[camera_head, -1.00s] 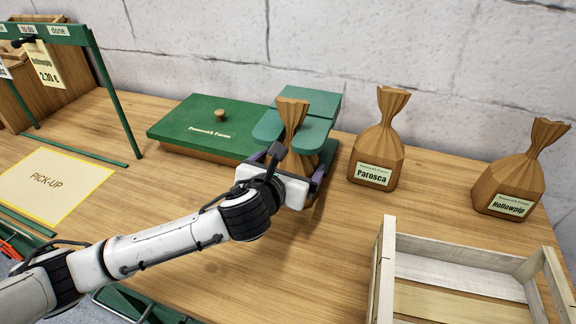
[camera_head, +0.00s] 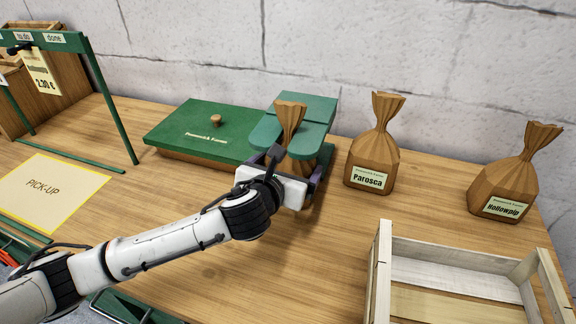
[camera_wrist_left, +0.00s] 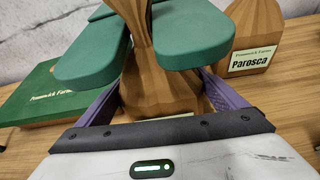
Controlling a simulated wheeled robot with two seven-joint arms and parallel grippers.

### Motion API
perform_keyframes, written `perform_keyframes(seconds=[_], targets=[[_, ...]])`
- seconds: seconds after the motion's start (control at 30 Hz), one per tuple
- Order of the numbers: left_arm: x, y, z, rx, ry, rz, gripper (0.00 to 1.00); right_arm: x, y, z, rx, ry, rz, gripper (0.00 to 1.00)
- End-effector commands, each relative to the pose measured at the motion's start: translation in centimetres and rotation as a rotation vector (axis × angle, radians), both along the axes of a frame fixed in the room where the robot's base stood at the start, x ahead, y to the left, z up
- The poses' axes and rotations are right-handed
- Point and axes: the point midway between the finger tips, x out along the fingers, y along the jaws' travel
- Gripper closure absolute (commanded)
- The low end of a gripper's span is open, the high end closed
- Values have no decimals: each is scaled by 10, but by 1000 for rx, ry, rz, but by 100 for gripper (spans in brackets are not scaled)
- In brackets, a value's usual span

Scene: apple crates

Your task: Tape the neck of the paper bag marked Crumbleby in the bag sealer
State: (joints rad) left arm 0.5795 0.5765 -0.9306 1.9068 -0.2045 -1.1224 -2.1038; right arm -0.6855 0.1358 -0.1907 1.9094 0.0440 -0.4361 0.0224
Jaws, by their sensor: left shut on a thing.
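A brown paper bag (camera_head: 290,118) stands with its twisted neck in the slot between the green arms of the bag sealer (camera_head: 318,105). It also shows in the left wrist view (camera_wrist_left: 160,88), with the sealer's two green arms (camera_wrist_left: 195,38) on either side of its neck. Its label is not visible, so I cannot read its name. My left gripper (camera_head: 302,176) is shut on this bag's body, its purple fingers on both sides, below the sealer's arms. My right gripper is in neither view.
Paper bags marked Parosca (camera_head: 374,155) and Hollowpip (camera_head: 513,180) stand to the right. A slatted wooden crate (camera_head: 378,270) is at the front right. A green-lidded box (camera_head: 195,128) lies left of the sealer. A yellow-edged PICK-UP mat (camera_head: 45,192) and a green rack (camera_head: 110,100) are farther left.

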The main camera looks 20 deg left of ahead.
Motion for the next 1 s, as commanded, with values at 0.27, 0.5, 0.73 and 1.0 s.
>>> perform_keyframes(seconds=[0.27,0.5,0.73,1.0], targets=[[6,0,3,-1,-5,0,51,0,0,3,0,0,0,69],[11,0,3,-1,-5,0,51,0,0,5,0,1,0,69],[13,-1,3,-2,-6,-1,51,0,0,5,0,1,0,69],[8,0,4,1,-5,-1,51,0,0,10,0,1,0,69]])
